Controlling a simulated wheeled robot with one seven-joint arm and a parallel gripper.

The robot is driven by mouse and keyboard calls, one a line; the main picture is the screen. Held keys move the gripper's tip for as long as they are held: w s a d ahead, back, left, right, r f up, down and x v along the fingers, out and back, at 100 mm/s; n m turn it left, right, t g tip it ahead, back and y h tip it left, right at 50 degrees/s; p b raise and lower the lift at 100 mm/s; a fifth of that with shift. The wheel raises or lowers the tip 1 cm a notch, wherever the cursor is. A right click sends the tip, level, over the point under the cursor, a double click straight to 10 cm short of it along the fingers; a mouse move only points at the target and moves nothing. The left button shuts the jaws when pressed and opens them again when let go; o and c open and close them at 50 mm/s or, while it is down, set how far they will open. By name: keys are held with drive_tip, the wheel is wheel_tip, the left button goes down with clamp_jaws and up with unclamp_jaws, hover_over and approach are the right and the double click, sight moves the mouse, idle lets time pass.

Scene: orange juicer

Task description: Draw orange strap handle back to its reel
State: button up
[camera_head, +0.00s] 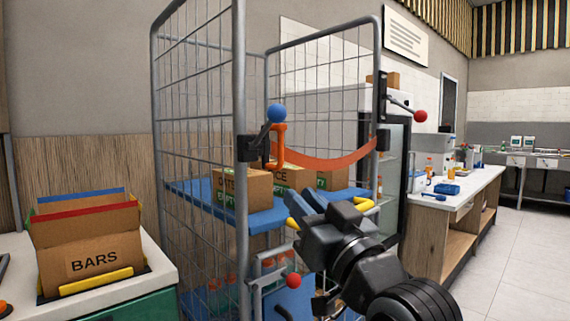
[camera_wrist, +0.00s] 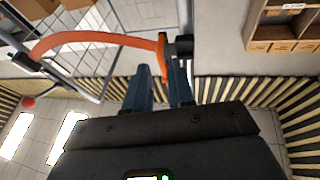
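An orange strap (camera_head: 325,163) hangs in a sagging curve across the front of a wire roll cage (camera_head: 240,75). Its upright orange handle (camera_head: 278,147) is at a black bracket (camera_head: 250,148) on the left front post. The strap's other end meets a black fitting (camera_head: 383,140) on the right post. My gripper (camera_head: 301,204) has blue fingers and is in front of the cage, appearing below the handle. In the wrist view, the gripper (camera_wrist: 162,68) is open. The handle (camera_wrist: 163,55) is at its fingertips, nearer the right finger; contact is unclear.
A blue shelf (camera_head: 245,219) in the cage holds cardboard boxes (camera_head: 296,178). A blue-knobbed lever (camera_head: 276,113) stands beside the handle, and a red-knobbed lever (camera_head: 420,115) is on the right post. A BARS box (camera_head: 88,240) stands on the left counter. Open floor (camera_head: 515,245) lies right.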

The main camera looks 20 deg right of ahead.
drive_tip(key=n, duration=0.1)
approach(282, 148)
drive_tip(key=w, duration=0.3)
drive_tip(key=shift+y, duration=0.4)
drive_tip(key=x, duration=0.4)
drive_tip(key=r+x, duration=0.1)
drive_tip(key=x, duration=0.3)
drive_tip(key=shift+s+p, duration=0.25)
drive_tip(key=shift+p, duration=0.05)
clamp_jaws()
